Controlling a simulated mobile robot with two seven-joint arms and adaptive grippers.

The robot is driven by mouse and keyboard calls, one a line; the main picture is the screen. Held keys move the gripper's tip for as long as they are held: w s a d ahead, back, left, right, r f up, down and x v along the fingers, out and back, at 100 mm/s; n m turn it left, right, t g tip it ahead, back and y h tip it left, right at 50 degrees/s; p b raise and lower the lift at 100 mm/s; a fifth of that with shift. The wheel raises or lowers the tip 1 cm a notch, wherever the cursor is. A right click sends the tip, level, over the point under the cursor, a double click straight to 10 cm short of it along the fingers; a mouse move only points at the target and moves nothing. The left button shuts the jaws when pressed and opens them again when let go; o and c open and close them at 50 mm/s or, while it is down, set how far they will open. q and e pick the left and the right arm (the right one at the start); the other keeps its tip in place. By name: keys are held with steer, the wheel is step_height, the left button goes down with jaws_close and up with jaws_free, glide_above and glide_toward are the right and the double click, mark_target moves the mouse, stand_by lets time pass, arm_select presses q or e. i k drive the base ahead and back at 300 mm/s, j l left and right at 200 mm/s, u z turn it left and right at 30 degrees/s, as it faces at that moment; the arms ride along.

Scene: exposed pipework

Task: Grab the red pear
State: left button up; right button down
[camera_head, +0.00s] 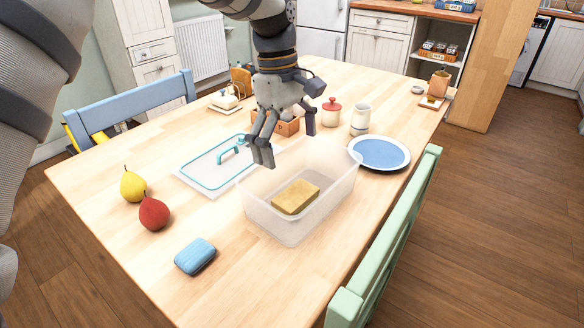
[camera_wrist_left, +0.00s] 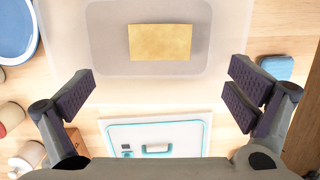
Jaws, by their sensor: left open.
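The red pear (camera_head: 154,213) stands on the wooden table at the left in the head view, just in front of a yellow pear (camera_head: 133,185). It does not show in the left wrist view. My left gripper (camera_head: 287,143) is open and empty, pointing down above the back part of a clear plastic container, to the right of the red pear and well apart from it. In the left wrist view its two fingers (camera_wrist_left: 160,95) are spread wide with nothing between them. My right gripper is not in view.
The clear container (camera_head: 290,232) holds a yellow sponge (camera_head: 296,197). Its lid (camera_head: 213,165) lies flat behind and left. A blue sponge (camera_head: 195,257) lies near the red pear. A blue plate (camera_head: 379,153), jars and a wooden box stand farther back. Chairs flank the table.

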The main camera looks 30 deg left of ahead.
mark_target(155, 214)
steer(key=k, duration=1.5)
